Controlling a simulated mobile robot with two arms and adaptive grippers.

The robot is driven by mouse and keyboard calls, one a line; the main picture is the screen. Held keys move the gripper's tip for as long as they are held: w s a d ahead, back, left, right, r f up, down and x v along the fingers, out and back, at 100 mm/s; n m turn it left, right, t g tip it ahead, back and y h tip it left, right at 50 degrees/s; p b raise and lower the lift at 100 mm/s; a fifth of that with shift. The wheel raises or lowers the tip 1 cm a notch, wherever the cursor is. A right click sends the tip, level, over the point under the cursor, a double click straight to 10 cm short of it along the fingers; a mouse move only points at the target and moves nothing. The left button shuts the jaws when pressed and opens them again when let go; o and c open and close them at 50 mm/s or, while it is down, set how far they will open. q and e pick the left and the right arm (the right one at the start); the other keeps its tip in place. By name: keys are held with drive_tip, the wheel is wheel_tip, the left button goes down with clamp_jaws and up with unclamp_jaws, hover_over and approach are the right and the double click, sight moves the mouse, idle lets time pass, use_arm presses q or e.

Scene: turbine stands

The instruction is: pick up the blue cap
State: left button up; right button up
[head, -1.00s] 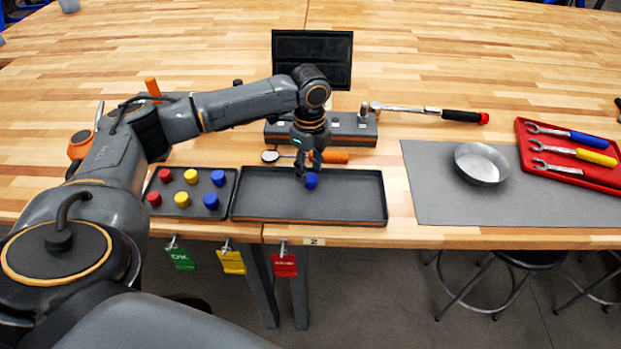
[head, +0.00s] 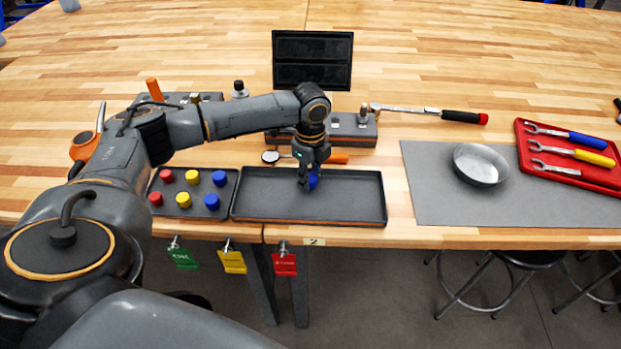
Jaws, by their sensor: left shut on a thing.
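My left gripper (head: 307,181) is over the middle of the long dark tray (head: 350,208), pointing down. It is shut on a blue cap (head: 313,181), which shows between and beside its fingers. I cannot tell whether the cap touches the tray floor. Two more blue caps, an upper one (head: 219,178) and a lower one (head: 212,201), stand in the smaller tray (head: 232,186) to the left, with red caps (head: 166,175) and yellow caps (head: 192,177). My right gripper is not in view.
Behind the long tray are an orange-handled mirror tool (head: 270,156), a grey stand block (head: 350,130) and a ratchet (head: 430,110). To the right are a grey mat (head: 430,190), a round metal dish (head: 481,164) and a red wrench tray (head: 560,172). Tags hang at the front edge.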

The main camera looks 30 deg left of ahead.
sight(312, 178)
use_arm(q)
drive_tip(key=shift+r, duration=0.4)
drive_tip(key=shift+d+r+b, duration=0.2)
drive_tip(key=shift+r+b, duration=0.55)
drive_tip(key=shift+r, duration=0.5)
drive_tip(key=s+d+r+b, duration=0.2)
drive_tip(key=s+d+r, duration=0.4)
drive_tip(key=d+r, duration=0.3)
drive_tip(key=d, duration=0.3)
drive_tip(key=shift+s+r, duration=0.35)
clamp_jaws()
